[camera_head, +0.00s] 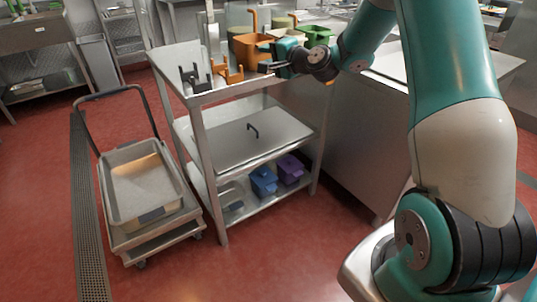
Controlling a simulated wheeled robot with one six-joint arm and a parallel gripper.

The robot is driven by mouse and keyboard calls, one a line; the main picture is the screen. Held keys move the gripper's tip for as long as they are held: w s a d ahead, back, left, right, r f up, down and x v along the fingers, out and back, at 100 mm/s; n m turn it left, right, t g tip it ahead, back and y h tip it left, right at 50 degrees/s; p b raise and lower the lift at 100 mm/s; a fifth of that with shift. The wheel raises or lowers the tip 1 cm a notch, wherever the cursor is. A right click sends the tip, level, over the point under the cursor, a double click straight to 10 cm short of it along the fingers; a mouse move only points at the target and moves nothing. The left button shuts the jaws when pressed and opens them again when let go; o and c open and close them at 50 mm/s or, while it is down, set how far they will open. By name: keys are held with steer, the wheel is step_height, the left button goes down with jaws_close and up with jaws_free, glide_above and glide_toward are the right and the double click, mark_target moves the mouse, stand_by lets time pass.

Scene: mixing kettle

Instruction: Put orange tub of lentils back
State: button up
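An orange tub (249,47) stands on the top shelf of a steel cart (205,97), with an upright orange handle at its back. The contents of the tub cannot be made out. My gripper (267,67) is at the tub's front right, its fingers pointing left. Its fingers look dark and small here, and I cannot tell whether they touch the tub or how far apart they are. The gripper overlaps the tub's lower right part in the picture.
An orange bracket (228,72) and a black bracket (194,78) stand at the shelf's front left. A green tub (316,35) is behind my gripper. Blue (263,181) and purple (290,169) tubs sit on the bottom shelf. A trolley (147,187) stands left.

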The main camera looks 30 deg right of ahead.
steer(key=s+a+r+n+g+y, duration=0.15)
steer(key=s+a+n+g, duration=0.25)
steer(key=s+a+n, duration=0.55)
steer(key=s+a+r+n+g+y, duration=0.1)
steer(key=s+a+n+g+y, duration=0.3)
steer(key=a, duration=1)
steer(key=s+a+f+n+g+h, duration=0.2)
steer(key=s+n+g+h, duration=0.3)
steer(key=s, duration=2.1)
steer(key=n+g, duration=0.2)
steer(key=g, duration=0.1)
steer(key=shift+s, duration=0.35)
steer(key=shift+a, duration=0.15)
